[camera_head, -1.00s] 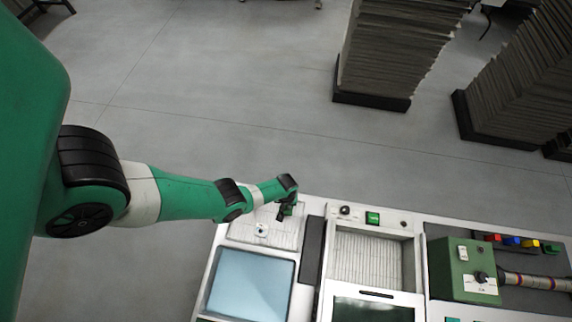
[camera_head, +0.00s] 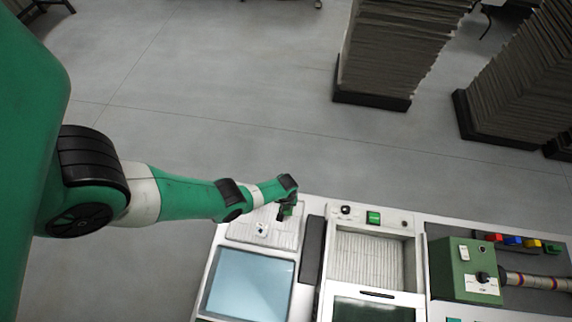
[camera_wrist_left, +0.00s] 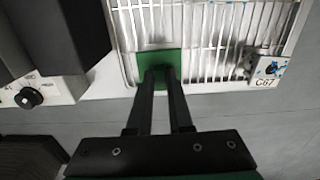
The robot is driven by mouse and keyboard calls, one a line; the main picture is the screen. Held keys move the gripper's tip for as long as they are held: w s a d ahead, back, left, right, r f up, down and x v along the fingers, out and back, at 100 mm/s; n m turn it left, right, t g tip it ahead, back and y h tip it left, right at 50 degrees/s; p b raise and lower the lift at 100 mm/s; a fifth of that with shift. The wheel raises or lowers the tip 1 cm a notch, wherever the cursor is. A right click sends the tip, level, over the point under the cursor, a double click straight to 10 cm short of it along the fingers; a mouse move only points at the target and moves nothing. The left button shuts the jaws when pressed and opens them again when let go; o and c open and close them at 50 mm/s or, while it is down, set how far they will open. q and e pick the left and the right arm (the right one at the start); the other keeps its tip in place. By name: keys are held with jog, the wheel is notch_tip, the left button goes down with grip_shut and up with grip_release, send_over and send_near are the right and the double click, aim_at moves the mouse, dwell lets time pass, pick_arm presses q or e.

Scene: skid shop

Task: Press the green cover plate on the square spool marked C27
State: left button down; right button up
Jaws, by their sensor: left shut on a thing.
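A green plate (camera_wrist_left: 159,62) shows at the fingertips of my left gripper (camera_wrist_left: 160,72) in the left wrist view. The gripper is shut on it, over the edge of a ribbed light tray (camera_wrist_left: 205,25). A small white square block (camera_wrist_left: 268,66) with a dark centre and blue marks sits at the tray's edge to the right. Its label is small and appears to read C67. In the head view my left gripper (camera_head: 286,214) is at the tray's back right, just right of and behind the white block (camera_head: 261,230). My right gripper is not in view.
A bluish panel (camera_head: 248,285) lies in front of the tray. A dark bar (camera_head: 312,250) stands to its right, then a second ribbed recess (camera_head: 365,258). A green box with a knob (camera_head: 465,270) is farther right. Tall dark stacks (camera_head: 385,55) stand on the floor behind.

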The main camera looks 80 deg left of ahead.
pick_arm(q)
jog(key=shift+f, duration=0.35)
dwell(0.4)
jog(key=shift+c, duration=1.8)
grip_release()
jog(key=shift+r, duration=0.1)
notch_tip(320, 180, up, 8)
jog(key=p, duration=0.7)
jog(key=shift+p, duration=0.35)
grip_shut()
